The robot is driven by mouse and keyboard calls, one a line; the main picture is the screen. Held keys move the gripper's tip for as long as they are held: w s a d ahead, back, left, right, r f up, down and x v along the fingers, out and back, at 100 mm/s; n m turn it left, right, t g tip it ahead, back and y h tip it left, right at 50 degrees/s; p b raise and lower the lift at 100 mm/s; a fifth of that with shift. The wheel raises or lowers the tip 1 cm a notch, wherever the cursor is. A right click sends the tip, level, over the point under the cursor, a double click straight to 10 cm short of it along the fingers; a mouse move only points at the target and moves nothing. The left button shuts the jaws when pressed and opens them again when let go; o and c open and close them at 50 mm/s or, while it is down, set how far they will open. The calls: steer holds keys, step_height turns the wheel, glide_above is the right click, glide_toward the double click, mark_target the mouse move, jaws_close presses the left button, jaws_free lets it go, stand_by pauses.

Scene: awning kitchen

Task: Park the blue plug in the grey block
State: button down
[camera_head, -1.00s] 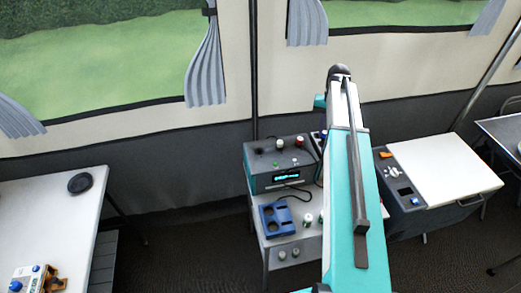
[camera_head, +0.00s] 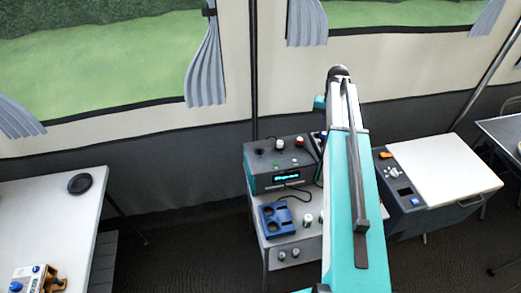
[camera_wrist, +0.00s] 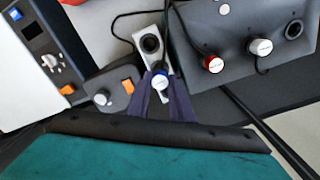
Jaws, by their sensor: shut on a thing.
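The blue plug (camera_wrist: 160,80) shows in the wrist view as a white cap with a blue ring. My gripper (camera_wrist: 161,98) has its dark fingers closed around it. The grey block (camera_wrist: 152,62) is a light-grey narrow piece just beyond the plug, with a dark round socket (camera_wrist: 150,44) open at its far part. The plug overlaps the block's near end in the picture; I cannot tell whether it is seated or above it. In the head view my arm hides the gripper and the plug.
A grey device with a red-ringed plug (camera_wrist: 213,63), a white plug (camera_wrist: 260,47) and an empty socket (camera_wrist: 294,30) stands on the right. A switch box with an orange button (camera_wrist: 128,86) is on the left. A blue tray (camera_head: 284,217) lies on the trolley. Black cables cross nearby.

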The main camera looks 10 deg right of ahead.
mark_target(325, 133)
steer(key=shift+f+b, duration=0.6)
steer(key=shift+f, duration=0.95)
stand_by(2.1)
steer(key=c, duration=1.3)
jaws_free()
steer(key=shift+o, duration=0.2)
steer(key=shift+r, duration=0.15)
steer(key=shift+r+p, duration=1.95)
steer(key=shift+r, duration=1.4)
steer(key=shift+s+f, duration=0.1)
